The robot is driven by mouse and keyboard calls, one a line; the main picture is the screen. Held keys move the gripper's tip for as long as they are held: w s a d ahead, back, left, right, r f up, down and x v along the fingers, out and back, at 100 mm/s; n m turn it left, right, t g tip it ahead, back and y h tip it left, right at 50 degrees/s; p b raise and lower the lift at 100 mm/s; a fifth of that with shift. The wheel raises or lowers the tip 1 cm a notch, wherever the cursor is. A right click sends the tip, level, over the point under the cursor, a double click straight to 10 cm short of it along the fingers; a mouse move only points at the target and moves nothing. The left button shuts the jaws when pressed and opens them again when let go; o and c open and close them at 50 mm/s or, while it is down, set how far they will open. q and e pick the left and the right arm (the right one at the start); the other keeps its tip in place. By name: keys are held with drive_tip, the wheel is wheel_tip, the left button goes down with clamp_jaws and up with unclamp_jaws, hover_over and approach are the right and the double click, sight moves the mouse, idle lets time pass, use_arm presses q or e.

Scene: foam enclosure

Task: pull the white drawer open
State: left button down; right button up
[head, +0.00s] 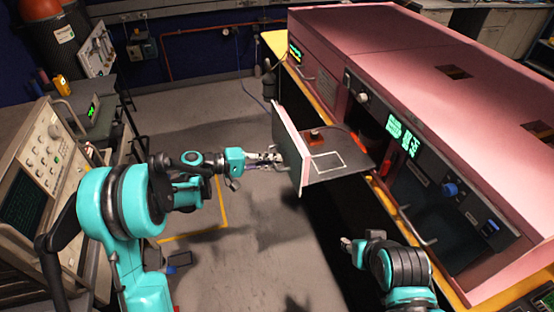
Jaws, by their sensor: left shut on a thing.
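The white drawer (291,148) stands pulled out from the front of the pink cabinet (400,60). Its white front panel faces left, and its dark tray shows a white outlined rectangle and a small reddish-brown object (316,136). My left gripper (277,160) is at the outer face of the white panel, shut on the drawer's handle, which the fingers mostly hide. My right gripper (346,243) is low in the middle right, apart from the drawer; its fingers are too small to tell whether they are open or shut.
Instrument panels with green displays (403,135) and metal handles line the cabinet front. A bench with electronic instruments (45,140) stands at the left. The grey floor (200,110) between them is largely clear, with a yellow line marking.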

use_arm(q)
drive_tip(key=c, duration=1.6)
unclamp_jaws()
drive_tip(key=v, duration=1.2)
